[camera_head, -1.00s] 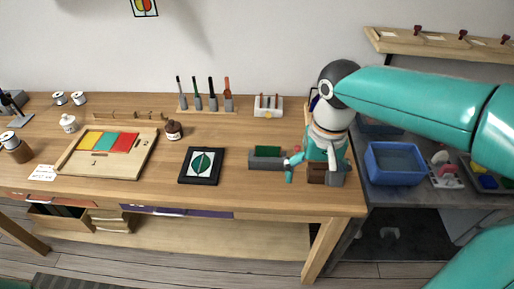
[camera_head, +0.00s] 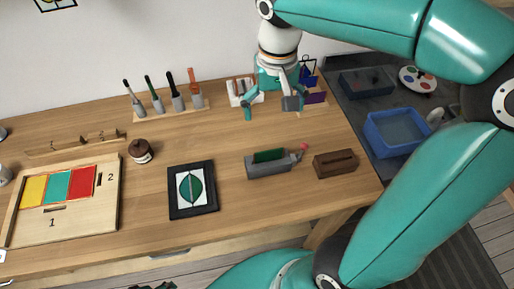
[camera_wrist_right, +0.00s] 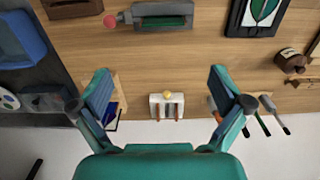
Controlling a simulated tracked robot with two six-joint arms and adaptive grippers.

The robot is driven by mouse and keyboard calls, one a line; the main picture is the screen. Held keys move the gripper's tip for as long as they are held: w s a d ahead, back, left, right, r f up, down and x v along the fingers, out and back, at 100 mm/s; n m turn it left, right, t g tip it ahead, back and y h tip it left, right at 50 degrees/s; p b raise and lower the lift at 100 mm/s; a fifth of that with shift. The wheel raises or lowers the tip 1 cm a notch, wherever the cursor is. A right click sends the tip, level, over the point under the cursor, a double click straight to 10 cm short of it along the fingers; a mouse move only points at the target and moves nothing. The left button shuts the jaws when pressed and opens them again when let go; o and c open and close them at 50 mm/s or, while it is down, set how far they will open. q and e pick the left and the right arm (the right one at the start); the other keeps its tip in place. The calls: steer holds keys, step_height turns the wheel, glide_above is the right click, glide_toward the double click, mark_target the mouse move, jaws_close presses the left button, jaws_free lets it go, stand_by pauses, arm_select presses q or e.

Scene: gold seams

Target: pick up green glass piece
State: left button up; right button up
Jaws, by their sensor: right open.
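Which one is glass I cannot tell. My right gripper (camera_head: 270,106) is open and empty, beyond the grey holder near the back of the table. Its spread fingers (camera_wrist_right: 160,80) show with nothing between them.
A black frame with a green leaf picture (camera_head: 175,205) lies mid-table. A brown block (camera_head: 335,164) is right of the holder. A tool rack (camera_head: 170,110), white slotted stand (camera_head: 244,93) and brown jar (camera_head: 141,151) stand behind. A blue bin (camera_head: 396,134) is at right.

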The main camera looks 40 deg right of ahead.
glide_above(268, 153)
steer(key=d, duration=0.1)
steer(key=f, duration=0.9)
steer(key=shift+w+f+b, duration=0.3)
steer(key=shift+w+f, duration=0.05)
steer(key=shift+f, duration=0.05)
steer(key=f, duration=0.5)
steer(key=shift+s+a+f, duration=0.3)
steer(key=shift+s+a, duration=0.05)
steer(key=shift+w+f, duration=0.1)
steer(key=shift+f, duration=0.25)
steer(key=c, duration=1)
steer(key=shift+r, duration=0.2)
